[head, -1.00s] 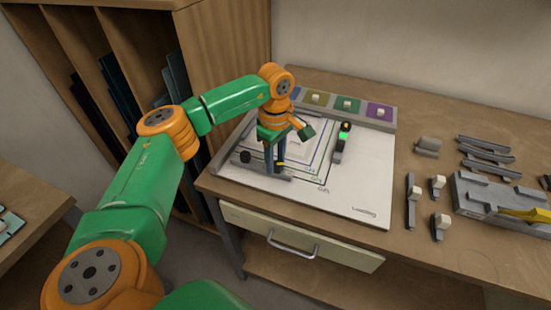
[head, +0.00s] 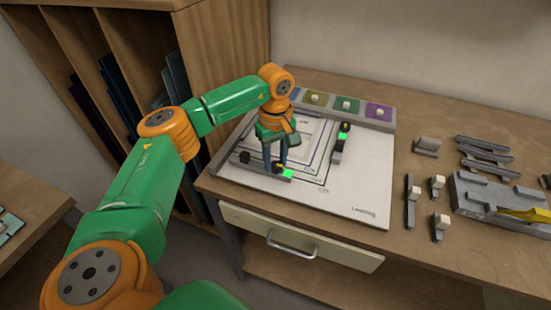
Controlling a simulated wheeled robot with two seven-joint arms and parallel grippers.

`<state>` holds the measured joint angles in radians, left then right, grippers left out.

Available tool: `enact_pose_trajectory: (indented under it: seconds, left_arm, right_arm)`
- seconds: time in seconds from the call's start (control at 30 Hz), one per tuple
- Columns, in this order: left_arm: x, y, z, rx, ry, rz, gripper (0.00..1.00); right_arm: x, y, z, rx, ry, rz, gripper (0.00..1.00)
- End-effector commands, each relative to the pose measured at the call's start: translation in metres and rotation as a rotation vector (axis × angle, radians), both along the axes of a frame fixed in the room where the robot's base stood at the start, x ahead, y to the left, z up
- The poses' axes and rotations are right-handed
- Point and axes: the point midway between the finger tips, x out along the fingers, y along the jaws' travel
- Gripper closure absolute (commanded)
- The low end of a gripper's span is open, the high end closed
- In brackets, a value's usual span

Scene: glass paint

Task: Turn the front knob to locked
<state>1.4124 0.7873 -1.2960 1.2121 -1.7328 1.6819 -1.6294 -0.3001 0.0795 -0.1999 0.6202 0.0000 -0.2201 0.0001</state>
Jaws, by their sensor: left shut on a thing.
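The front clamp bar (head: 262,172) lies along the near edge of the white board. A round black piece (head: 244,157) sits toward its left end. A lit green patch (head: 288,174) shows at its right end. The front knob (head: 280,167), dark with a yellow mark, is beside that patch and mostly hidden by my fingers. My left gripper (head: 276,166) points down from above and is shut on this knob. A similar clamp (head: 338,150) on the board's right side also shows a green patch and a dark knob with yellow. My right gripper is out of view.
The white board (head: 350,195) bears printed outlines and a pale pane (head: 290,135). Coloured squares (head: 347,105) line its back edge. Grey blocks, rails and a yellow-handled tool (head: 525,214) lie to the right. A wooden rack stands behind left.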

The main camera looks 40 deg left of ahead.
Motion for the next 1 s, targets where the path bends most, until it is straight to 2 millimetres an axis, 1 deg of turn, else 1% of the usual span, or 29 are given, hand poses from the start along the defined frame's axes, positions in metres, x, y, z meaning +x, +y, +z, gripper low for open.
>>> enact_pose_trajectory:
  seconds: [0.23,0.27,0.3,0.33,0.37,0.67,0.77,0.9,1.0]
  left_arm:
    - [0.0,0.0,0.0,0.0,0.0,-0.001,1.0]
    - [0.0,0.0,0.0,0.0,0.0,-0.001,0.52]
    - [0.0,0.0,0.0,0.0,0.0,-0.001,0.41]
    - [0.0,0.0,0.0,0.0,0.0,-0.001,0.33]
    - [0.0,0.0,0.0,0.0,0.0,-0.001,0.29]
    - [0.0,0.0,0.002,0.0,-0.001,0.0,0.29]
    - [0.001,0.0,0.017,0.0,-0.005,0.001,0.29]
    - [0.001,0.0,0.048,0.0,-0.005,0.0,0.29]
    - [0.001,0.0,0.064,0.0,-0.004,0.0,0.29]
  right_arm:
    - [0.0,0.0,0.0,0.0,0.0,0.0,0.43]
    - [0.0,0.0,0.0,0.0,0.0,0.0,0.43]
    - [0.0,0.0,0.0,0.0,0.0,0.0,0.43]
    - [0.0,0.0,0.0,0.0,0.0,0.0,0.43]
    - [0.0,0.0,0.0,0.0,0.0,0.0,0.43]
    - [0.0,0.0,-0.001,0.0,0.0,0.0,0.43]
    - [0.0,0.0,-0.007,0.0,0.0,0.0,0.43]
    - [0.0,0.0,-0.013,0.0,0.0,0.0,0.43]
    - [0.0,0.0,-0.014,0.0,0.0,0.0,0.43]
